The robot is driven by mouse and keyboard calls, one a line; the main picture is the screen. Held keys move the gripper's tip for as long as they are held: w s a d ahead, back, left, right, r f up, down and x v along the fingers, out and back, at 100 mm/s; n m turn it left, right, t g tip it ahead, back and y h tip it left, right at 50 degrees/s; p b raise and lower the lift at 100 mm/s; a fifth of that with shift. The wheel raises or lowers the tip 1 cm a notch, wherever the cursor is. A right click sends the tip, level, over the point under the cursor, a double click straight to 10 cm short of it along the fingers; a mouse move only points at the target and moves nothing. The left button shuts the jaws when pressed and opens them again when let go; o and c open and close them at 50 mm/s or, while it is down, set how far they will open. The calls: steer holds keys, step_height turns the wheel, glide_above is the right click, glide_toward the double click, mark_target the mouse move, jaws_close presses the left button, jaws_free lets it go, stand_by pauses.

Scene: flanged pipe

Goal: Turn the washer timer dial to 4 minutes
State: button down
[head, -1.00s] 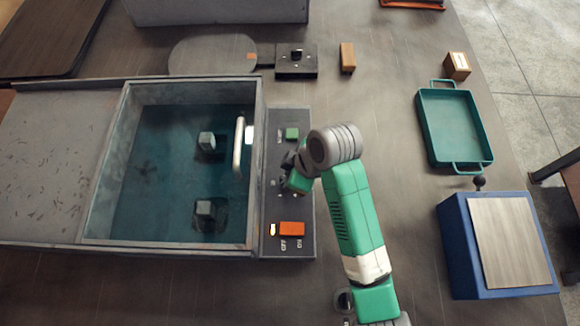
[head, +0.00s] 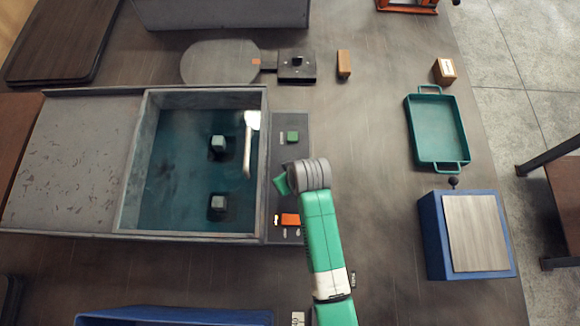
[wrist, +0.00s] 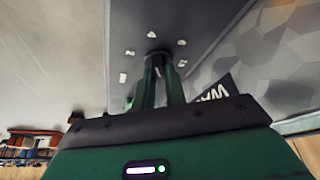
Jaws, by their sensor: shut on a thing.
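The washer is the grey tank (head: 131,165) with water inside, with a dark control panel (head: 303,122) along its right side. In the wrist view, my gripper (wrist: 159,68) has its two green fingers shut on the dark timer dial (wrist: 157,53) on the panel. White marks ring the dial; they are too small and tilted to read surely. The fingers hide part of the dial and its pointer, so I cannot tell its setting. In the head view my wrist covers the dial.
A green button (head: 292,136) and an orange switch (head: 290,219) sit on the panel above and below my wrist. A teal tray (head: 411,132) and a blue box (head: 432,240) stand to the right. A blue bin (head: 170,316) shows at the bottom edge.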

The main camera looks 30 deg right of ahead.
steer(key=shift+r, duration=0.1)
stand_by(0.3)
steer(key=c, duration=1.4)
jaws_free()
steer(key=shift+c, duration=0.2)
steer(key=p+v, duration=0.2)
steer(key=v, duration=0.5)
steer(key=shift+s+r, duration=0.2)
steer(key=shift+r, duration=0.1)
